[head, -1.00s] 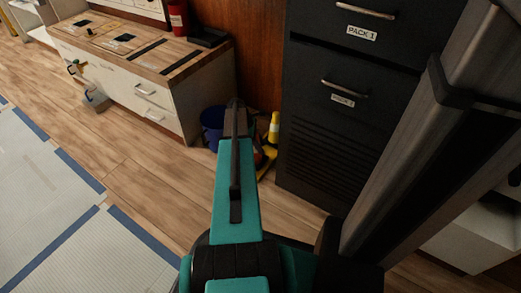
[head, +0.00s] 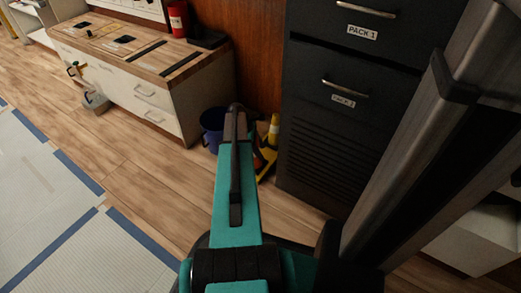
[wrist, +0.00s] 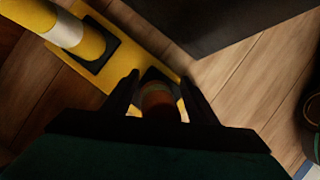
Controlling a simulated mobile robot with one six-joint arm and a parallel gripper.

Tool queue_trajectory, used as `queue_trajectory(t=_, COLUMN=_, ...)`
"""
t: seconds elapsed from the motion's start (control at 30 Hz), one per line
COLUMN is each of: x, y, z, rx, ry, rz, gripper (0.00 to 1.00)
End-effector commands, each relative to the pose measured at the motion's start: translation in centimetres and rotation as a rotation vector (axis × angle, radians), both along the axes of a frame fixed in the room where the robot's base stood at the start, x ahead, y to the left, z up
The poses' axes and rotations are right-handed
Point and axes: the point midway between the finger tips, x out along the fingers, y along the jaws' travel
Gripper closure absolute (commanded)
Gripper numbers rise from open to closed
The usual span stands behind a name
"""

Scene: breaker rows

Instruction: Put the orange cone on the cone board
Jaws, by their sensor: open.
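The orange cone (wrist: 158,101) stands between my gripper's fingers in the wrist view, with a pale band and a dark square base. Its base is over the yellow cone board (wrist: 135,42); whether it is fully seated I cannot tell. My gripper (wrist: 160,82) is open, with one finger on each side of the cone. In the head view the yellow board (head: 267,166) lies on the floor by the dark cabinet, and an orange patch of the cone (head: 257,157) shows beside my arm. My gripper is hidden there behind the arm.
A yellow cone (wrist: 62,27) with a white band stands on the board's other end, also seen in the head view (head: 274,131). A dark cabinet (head: 335,110) rises close on the right. A blue bucket (head: 212,127) stands left of my arm.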

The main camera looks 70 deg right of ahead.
Motion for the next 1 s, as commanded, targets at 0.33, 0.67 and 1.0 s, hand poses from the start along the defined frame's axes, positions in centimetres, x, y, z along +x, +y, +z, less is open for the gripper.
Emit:
queue_trajectory(t=0.33, x=0.4, y=0.1, z=1.3, rx=0.000, ry=0.000, rz=0.001, gripper=0.47)
queue_trajectory(t=0.67, x=2.0, y=0.5, z=5.4, rx=-0.001, ry=0.000, rz=0.000, gripper=0.47)
queue_trajectory(t=1.0, x=3.9, y=1.1, z=9.9, rx=0.000, ry=0.000, rz=0.000, gripper=0.47)
